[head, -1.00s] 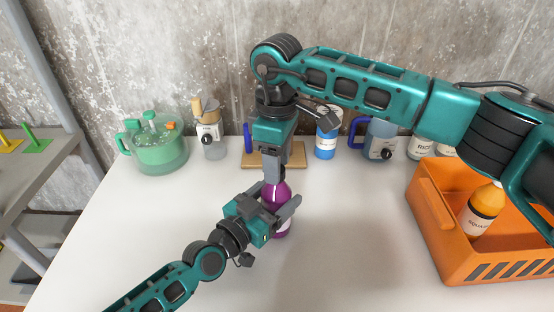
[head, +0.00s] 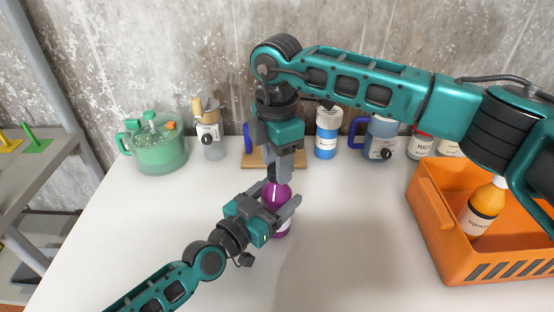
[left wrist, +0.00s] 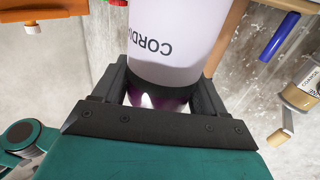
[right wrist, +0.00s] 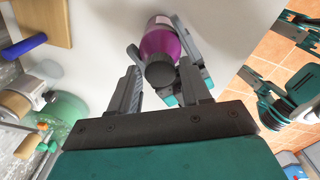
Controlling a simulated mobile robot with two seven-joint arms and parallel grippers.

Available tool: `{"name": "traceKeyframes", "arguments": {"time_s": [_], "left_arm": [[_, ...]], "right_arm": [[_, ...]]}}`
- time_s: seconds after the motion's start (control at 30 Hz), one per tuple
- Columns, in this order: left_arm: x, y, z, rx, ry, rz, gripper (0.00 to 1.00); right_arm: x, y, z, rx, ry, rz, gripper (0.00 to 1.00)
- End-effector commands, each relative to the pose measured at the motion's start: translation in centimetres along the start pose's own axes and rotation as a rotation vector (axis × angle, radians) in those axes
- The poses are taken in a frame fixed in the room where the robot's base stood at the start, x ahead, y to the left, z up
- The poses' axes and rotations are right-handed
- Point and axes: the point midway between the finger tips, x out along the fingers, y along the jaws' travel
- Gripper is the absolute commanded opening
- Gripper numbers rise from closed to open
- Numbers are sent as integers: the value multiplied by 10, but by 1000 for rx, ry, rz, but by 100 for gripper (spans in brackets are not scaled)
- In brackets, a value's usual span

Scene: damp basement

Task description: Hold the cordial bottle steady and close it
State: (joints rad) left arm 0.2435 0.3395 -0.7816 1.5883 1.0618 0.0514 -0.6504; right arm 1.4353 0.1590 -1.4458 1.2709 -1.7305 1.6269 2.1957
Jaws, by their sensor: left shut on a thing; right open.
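The purple cordial bottle (head: 277,193) stands upright on the white table, its white label partly hidden by the gripper. My left gripper (head: 280,207) is shut on its upper body from the left. The left wrist view shows the label (left wrist: 165,45) upside down between the fingers. A dark cap (right wrist: 161,71) sits at the top of the bottle in the right wrist view; whether it is fully tight cannot be told. My right gripper (right wrist: 168,85) is open, pointing down over the cap, with its fingers on either side of it and apparently not gripping.
An orange crate (head: 437,218) at the right holds a squash bottle (head: 482,210). A green pot (head: 158,150), a grinder jar (head: 210,135), a wooden board (head: 254,160), a blue-labelled container (head: 327,135) and a blue-handled jug (head: 380,140) line the wall. The front table is clear.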

Motion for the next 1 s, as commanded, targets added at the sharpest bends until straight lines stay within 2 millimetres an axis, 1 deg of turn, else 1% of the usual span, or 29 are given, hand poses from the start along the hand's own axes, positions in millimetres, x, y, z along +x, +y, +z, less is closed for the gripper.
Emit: {"name": "traceKeyframes", "arguments": {"time_s": [0.03,0.07,0.4,0.5,0.57,0.67,1.0], "left_arm": [[-1,1,3,-4,-6,2,29],[-1,1,3,-4,-6,2,29],[-1,1,3,-4,-6,2,29],[-1,1,3,-4,-6,2,29],[-1,1,3,-4,-6,2,29],[-1,1,3,-4,-6,2,29],[-1,1,3,-4,-6,2,29]], "right_arm": [[0,0,0,1,0,0,46],[0,0,0,1,0,0,43],[0,0,0,3,0,0,11],[0,0,0,10,0,0,4],[0,0,0,38,0,-1,3],[0,0,0,146,0,-1,3],[0,0,0,597,-2,0,3]]}}
